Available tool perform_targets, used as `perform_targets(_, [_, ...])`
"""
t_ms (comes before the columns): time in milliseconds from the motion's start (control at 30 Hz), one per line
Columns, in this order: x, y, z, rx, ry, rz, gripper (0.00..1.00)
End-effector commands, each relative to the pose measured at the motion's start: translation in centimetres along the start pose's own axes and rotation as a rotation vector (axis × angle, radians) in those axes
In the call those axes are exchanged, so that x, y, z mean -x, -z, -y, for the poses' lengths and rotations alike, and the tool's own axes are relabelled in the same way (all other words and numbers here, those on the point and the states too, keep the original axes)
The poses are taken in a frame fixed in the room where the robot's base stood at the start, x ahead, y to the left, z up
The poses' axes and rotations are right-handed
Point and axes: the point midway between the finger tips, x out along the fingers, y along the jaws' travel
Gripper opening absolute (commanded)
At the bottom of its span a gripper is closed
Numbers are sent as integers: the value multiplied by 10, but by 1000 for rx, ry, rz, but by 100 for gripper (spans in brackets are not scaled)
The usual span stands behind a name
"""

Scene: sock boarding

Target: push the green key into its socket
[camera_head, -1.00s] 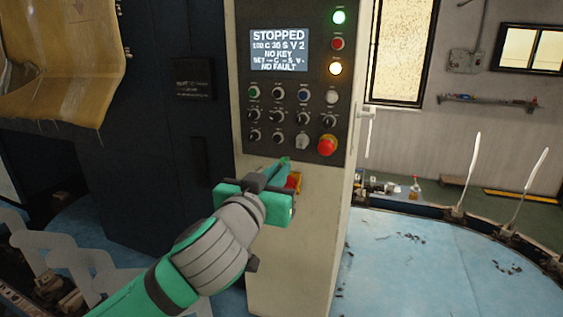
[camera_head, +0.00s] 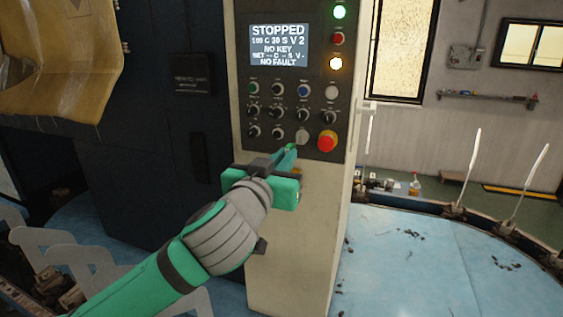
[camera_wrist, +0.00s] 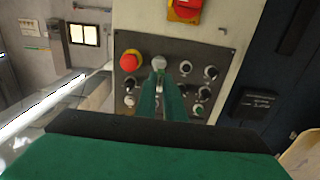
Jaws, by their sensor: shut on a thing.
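My gripper (camera_head: 285,156) is shut just below the control panel, its fingertips pointing up at the panel's lower edge. A small bright green piece at its tips (camera_head: 290,148) looks like the green key; most of it is hidden by the fingers. In the wrist view the two green fingers (camera_wrist: 164,100) reach towards the panel with a small pale part between them. A light grey fitting (camera_head: 302,137), left of the red emergency button, looks like the socket; it also shows in the wrist view (camera_wrist: 158,63) just beyond the fingertips. Contact cannot be told.
The panel (camera_head: 317,104) carries several dark knobs and buttons close around the fingertips. The red emergency button (camera_head: 327,141) is just right of them. The screen (camera_head: 279,46) reads STOPPED and NO KEY. A red and yellow switch (camera_wrist: 184,10) sits below the panel, mostly behind my gripper.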

Motion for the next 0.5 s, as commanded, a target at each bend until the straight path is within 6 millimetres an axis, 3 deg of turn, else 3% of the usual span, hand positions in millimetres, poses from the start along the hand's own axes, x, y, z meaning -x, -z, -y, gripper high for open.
perform_targets(200, [-18, 0, -1, 0, -2, -1, 0])
perform_targets(500, [-29, 0, -1, 0, -2, -1, 0])
